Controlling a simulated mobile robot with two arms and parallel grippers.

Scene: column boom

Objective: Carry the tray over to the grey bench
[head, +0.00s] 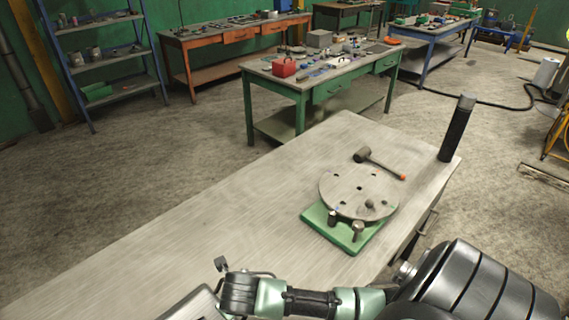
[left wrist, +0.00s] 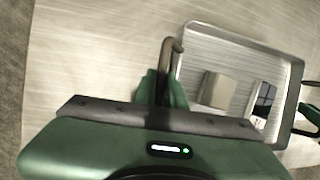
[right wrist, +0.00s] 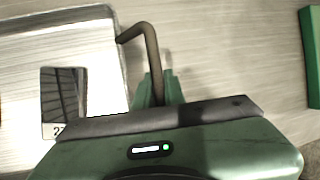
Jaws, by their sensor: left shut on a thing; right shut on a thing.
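The tray is a shallow metal tray with a raised rim. It shows in the left wrist view (left wrist: 240,38) and the right wrist view (right wrist: 60,18), and only a corner shows at the bottom of the head view (head: 192,304). It holds a grey-beige block (left wrist: 217,89) and a dark-and-white item (left wrist: 263,103). My left gripper (left wrist: 160,88) is shut on the tray's bent handle at one end. My right gripper (right wrist: 157,88) is shut on the opposite handle. The tray is over the pale grey streaked bench top (head: 190,240); whether it touches is unclear.
The bench's left half looks clear. Behind are a green bench (head: 268,73), an orange bench (head: 207,38) and blue shelves (head: 110,52).

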